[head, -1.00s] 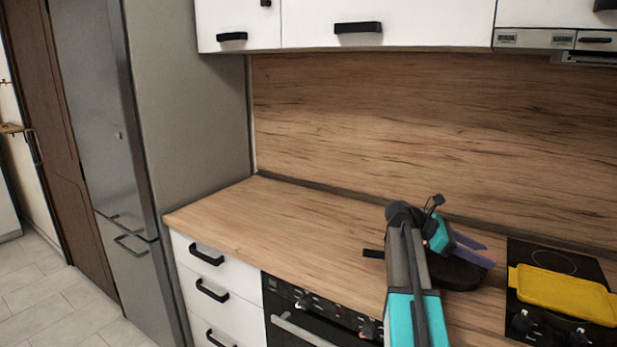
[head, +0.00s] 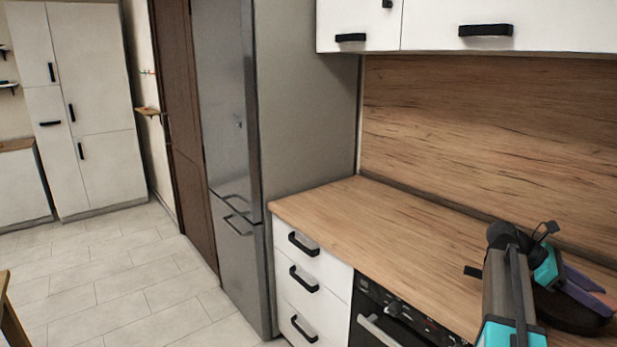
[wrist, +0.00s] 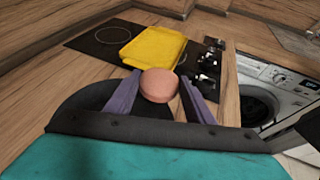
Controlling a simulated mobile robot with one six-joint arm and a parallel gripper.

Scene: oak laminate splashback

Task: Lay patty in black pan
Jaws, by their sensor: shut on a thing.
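The patty (wrist: 158,86) is a round, pinkish-brown disc in the wrist view. My gripper (wrist: 160,92) is shut on it, with one purple finger on each side. The black pan (wrist: 82,108) shows behind and below the fingers in the wrist view. In the head view the black pan (head: 568,312) sits on the counter at the lower right, its handle pointing left. Whether the patty is touching the pan is unclear.
A yellow tray (wrist: 153,47) lies on the black cooktop (wrist: 98,37) beyond the patty. A washing machine (wrist: 262,95) stands at the right of the wrist view. The wooden counter (head: 390,222) left of the pan is clear. A grey fridge (head: 300,150) stands at its left end.

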